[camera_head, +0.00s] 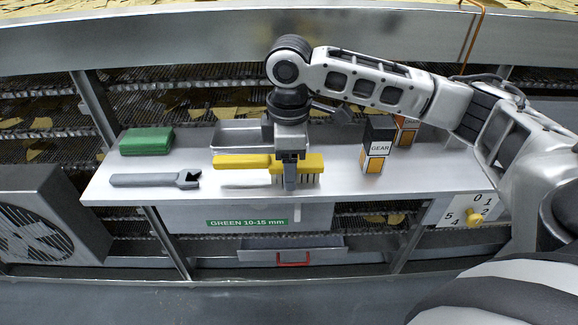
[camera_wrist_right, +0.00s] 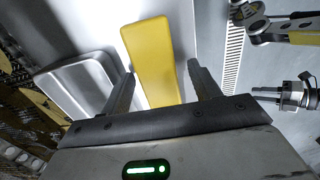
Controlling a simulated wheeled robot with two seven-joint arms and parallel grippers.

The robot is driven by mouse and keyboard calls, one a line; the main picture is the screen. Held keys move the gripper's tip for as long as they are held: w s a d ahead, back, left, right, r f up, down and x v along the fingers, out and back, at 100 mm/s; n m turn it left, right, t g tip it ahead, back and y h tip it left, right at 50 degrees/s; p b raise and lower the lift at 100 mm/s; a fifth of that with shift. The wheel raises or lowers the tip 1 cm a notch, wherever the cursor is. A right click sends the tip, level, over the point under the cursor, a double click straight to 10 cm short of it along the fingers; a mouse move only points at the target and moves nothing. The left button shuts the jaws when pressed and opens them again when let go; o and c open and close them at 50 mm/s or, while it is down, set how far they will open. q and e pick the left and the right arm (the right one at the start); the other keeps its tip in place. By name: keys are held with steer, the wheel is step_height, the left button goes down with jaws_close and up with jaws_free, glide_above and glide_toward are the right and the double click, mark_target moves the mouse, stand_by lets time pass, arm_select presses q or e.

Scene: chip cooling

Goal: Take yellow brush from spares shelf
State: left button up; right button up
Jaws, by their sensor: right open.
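The yellow brush (camera_head: 241,162) lies on the pale spares shelf (camera_head: 215,191), its handle to the left and its dark bristles to the right. My right gripper (camera_head: 290,186) points down at the brush and partly hides it in the head view. In the right wrist view, the yellow part of the brush (camera_wrist_right: 154,60) lies between the two fingers of my open right gripper (camera_wrist_right: 161,72), with gaps at the fingers.
A metal tray (camera_head: 226,137) is behind the brush. A green block (camera_head: 147,141) and grey wrench (camera_head: 150,180) lie left; a GEAR box (camera_head: 376,158) and another box (camera_head: 406,130) stand right. A fan (camera_head: 36,228) is at far left, a dial (camera_head: 474,217) lower right.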

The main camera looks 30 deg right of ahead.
steer(key=c, duration=1.1)
steer(key=shift+c, duration=0.2)
steer(key=shift+r, duration=0.15)
